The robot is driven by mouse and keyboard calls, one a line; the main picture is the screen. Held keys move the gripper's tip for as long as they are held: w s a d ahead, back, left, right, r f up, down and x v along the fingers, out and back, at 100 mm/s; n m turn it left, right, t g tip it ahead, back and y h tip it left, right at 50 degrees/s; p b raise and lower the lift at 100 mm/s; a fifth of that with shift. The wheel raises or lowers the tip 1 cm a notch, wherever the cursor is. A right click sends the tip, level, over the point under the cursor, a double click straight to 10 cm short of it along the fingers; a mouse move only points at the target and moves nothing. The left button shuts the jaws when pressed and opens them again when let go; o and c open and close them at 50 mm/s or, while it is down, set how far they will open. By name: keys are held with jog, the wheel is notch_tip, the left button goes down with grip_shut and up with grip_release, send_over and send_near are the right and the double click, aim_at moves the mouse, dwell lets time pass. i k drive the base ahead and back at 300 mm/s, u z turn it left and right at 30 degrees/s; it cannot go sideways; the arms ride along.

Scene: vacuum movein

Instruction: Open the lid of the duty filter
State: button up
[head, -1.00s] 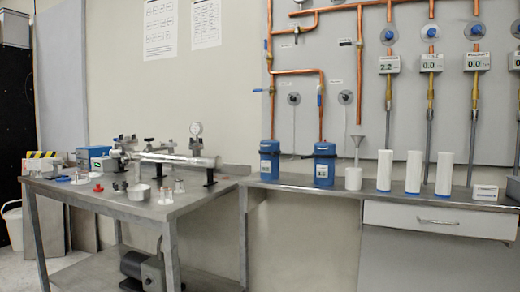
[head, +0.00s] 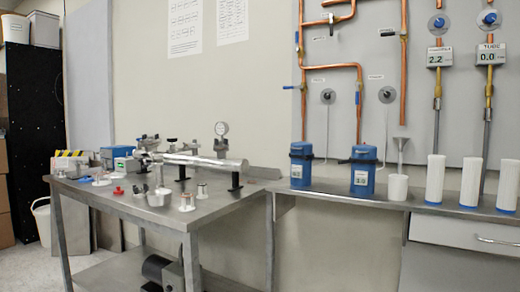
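Two blue canisters with white labels stand side by side on the back bench under the copper pipes, the left canister (head: 302,166) and the right canister (head: 363,172). Each has a dark band around its upper part and a blue top that looks closed. Copper pipes come down to both. The labels are too small to read surely, so I cannot tell which one is the duty filter. My gripper is not in view.
A white funnel container (head: 397,187) and several white cylinders (head: 436,180) stand right of the canisters. A steel table (head: 130,204) with apparatus and small parts fills the left front. A drawer (head: 466,236) is at right. Floor (head: 30,266) shows at far left.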

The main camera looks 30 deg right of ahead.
aim_at(300, 147)
jog(key=u, duration=0.05)
jog(key=i, duration=0.65)
jog(key=z, duration=0.8)
jog(key=i, duration=0.5)
jog(key=z, duration=0.6)
